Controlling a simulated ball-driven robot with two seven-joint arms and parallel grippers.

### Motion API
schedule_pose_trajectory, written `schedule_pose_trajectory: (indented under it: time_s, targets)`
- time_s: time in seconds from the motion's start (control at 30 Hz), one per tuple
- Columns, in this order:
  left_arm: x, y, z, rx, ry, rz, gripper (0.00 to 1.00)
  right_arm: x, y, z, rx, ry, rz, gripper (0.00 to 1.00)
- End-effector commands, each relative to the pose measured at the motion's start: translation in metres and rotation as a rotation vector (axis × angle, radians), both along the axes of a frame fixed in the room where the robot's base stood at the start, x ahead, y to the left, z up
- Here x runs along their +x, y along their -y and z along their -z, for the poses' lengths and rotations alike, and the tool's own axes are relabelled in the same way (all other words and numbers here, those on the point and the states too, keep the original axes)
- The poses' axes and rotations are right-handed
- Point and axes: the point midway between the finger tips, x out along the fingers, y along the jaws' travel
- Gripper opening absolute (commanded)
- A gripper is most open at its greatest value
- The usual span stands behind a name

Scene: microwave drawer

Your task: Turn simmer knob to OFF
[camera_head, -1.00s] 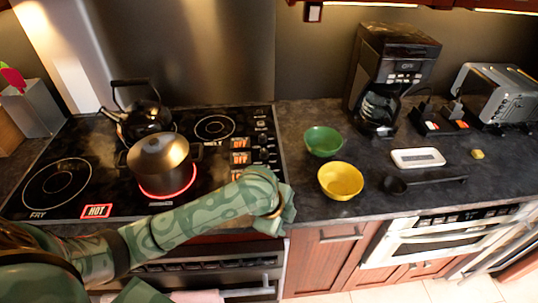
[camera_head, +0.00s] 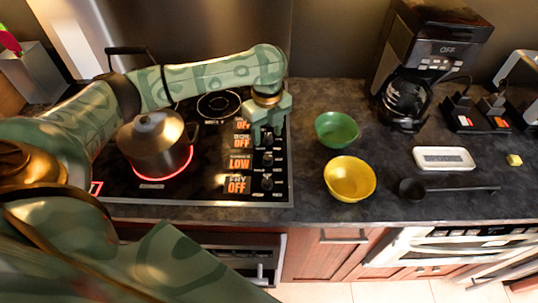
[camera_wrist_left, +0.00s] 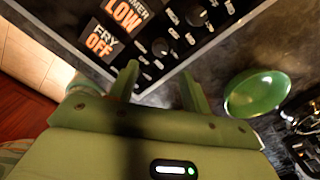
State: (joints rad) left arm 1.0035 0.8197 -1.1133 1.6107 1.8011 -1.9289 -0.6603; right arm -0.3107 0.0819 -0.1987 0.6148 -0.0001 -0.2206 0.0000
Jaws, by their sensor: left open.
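The simmer knob (camera_head: 268,158) is a small dark knob in the column at the right of the cooktop's control strip. The display (camera_head: 239,161) beside it reads LOW in orange. It also shows at the top of the left wrist view (camera_wrist_left: 196,15), with its LOW display to the left. The fry knob (camera_head: 267,183) sits nearer the front edge, and its display (camera_head: 237,185) reads OFF. My left gripper (camera_head: 266,138) is open and empty over the knob column, behind the simmer knob in the head view. It hides some knobs there. My right gripper is not in view.
A pot (camera_head: 153,143) stands on a glowing red burner, left of the controls. My left arm hides most of the kettle behind it. Green (camera_head: 337,130) and yellow (camera_head: 350,179) bowls stand on the counter to the right. A coffee maker (camera_head: 432,48) stands farther back.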

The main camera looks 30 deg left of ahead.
Motion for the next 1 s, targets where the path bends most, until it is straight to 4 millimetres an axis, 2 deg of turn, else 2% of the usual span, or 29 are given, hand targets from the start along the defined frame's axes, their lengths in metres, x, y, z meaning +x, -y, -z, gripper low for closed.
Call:
schedule_pose_trajectory:
  time_s: [0.03,0.1,0.3,0.5,0.77,0.8,0.93,0.97,1.0]
  targets:
    - [-0.001,0.000,0.020,0.000,-0.004,0.000,0.48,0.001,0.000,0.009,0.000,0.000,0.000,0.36]
    - [-0.001,0.001,0.037,-0.001,-0.004,0.000,0.48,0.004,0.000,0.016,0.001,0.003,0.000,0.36]
    - [0.000,0.001,0.074,-0.001,0.000,0.000,0.48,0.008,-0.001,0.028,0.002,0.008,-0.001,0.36]
    - [0.000,0.001,0.089,-0.001,0.002,0.001,0.48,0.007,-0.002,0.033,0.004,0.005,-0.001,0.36]
    - [0.000,0.001,0.089,0.000,0.003,0.001,0.48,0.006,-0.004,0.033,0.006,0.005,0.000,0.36]
    - [0.000,0.001,0.089,0.000,0.003,0.001,0.45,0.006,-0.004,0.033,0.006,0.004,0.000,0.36]
    - [0.000,0.001,0.089,0.000,0.002,0.001,0.09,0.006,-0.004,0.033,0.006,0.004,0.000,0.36]
    - [0.000,0.001,0.089,0.000,0.002,0.001,0.03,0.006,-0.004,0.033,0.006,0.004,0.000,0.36]
    - [0.000,0.000,0.089,0.000,0.002,0.001,0.03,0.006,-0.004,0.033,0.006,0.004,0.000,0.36]
